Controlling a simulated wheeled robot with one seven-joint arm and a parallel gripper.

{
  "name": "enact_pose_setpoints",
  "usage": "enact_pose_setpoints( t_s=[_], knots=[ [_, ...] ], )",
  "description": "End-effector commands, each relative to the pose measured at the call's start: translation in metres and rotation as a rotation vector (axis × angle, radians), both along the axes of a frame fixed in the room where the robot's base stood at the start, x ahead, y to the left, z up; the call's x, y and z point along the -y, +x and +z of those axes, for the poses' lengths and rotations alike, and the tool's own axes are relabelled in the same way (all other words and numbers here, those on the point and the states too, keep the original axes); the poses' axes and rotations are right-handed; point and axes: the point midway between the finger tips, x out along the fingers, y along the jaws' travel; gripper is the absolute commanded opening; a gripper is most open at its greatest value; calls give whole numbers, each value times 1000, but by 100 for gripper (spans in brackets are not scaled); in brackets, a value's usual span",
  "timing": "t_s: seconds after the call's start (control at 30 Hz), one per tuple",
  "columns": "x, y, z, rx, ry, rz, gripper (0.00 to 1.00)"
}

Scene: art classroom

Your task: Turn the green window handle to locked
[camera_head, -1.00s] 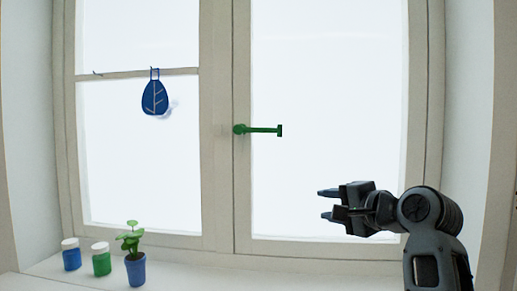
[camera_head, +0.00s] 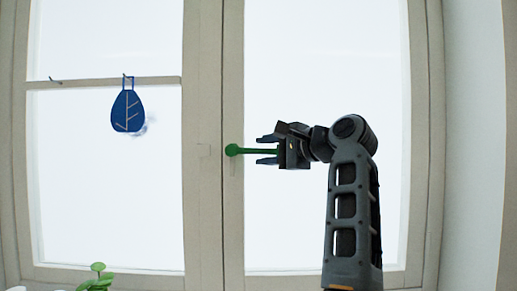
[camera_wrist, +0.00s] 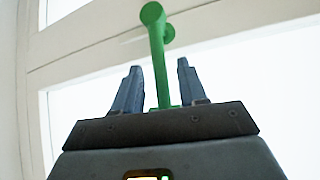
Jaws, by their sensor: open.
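The green window handle (camera_head: 250,151) sticks out level to the right from its round pivot on the window's middle upright. My gripper (camera_head: 267,149) is open around the handle's bar from the right, one finger above it and one below. My gripper's body hides the bar's right end in the head view. In the wrist view, the handle (camera_wrist: 158,60) runs between the two open fingers (camera_wrist: 158,88), with a gap visible on each side.
The window frame (camera_head: 206,120) stands close behind the handle. A green plant (camera_head: 98,278) shows at the bottom left. The pane area below the handle is clear.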

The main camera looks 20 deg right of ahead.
Motion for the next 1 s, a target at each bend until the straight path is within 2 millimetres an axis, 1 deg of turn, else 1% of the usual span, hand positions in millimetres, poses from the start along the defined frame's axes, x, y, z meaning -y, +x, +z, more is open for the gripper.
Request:
enact_pose_setpoints(
  t_s=[0.1, 0.2, 0.53, 0.9, 0.97, 1.0],
  knots=[
    [-7, 13, -1, -1, 0, 1, 42],
    [-10, 19, -2, 0, -1, 0, 42],
    [-11, 21, -3, 1, -1, -1, 41],
    [-11, 21, -3, 1, -1, -1, 5],
    [-11, 21, -3, 1, -1, -1, 0],
    [-11, 21, -3, 1, -1, -1, 0]
  ],
)
